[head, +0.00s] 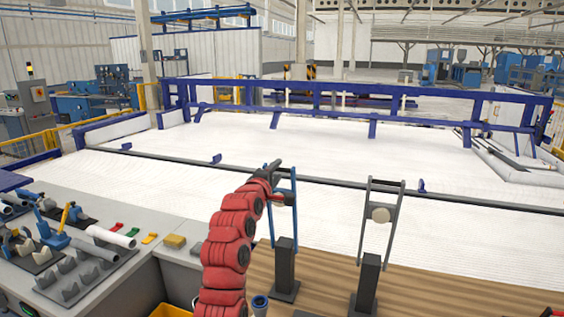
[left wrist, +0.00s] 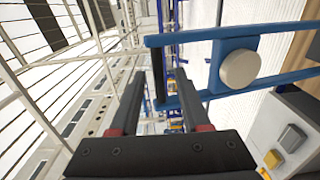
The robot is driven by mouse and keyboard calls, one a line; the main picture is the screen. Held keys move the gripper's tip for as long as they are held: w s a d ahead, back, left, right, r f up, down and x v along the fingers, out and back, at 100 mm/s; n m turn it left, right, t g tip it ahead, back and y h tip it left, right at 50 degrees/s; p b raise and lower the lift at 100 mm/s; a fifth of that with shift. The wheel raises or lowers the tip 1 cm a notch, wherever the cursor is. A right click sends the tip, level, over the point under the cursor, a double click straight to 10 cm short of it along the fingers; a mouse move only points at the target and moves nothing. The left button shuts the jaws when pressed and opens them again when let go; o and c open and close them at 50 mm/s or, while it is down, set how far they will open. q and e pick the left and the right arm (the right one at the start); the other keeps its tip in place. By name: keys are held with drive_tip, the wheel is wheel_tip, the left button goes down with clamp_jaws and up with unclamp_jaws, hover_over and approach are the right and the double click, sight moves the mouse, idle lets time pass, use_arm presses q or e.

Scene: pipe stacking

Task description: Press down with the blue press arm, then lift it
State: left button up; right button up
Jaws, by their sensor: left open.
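The blue press arm (head: 296,205) stands raised and nearly upright on a dark post (head: 285,268) on the wooden table. In the left wrist view its blue frame (left wrist: 220,92) carries a round pale pad (left wrist: 240,70), with a dark crossbar at its end. My left gripper (head: 273,168) is at the top end of the press arm. In the left wrist view the open jaws (left wrist: 158,78) have the dark crossbar showing between them; I cannot tell whether they touch it. My right gripper is not in view.
A similar grey press arm (head: 394,215) stands raised on another dark post (head: 367,282) to the right. The bench (head: 145,265) at left holds several pipes, fittings and a yellow block (head: 174,242). A blue barrier (head: 350,100) lies far behind.

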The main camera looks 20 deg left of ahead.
use_arm(q)
drive_tip(key=w+p, duration=0.1)
drive_tip(key=w, duration=0.4)
drive_tip(key=shift+d, duration=0.1)
clamp_jaws()
idle(0.3)
idle(1.2)
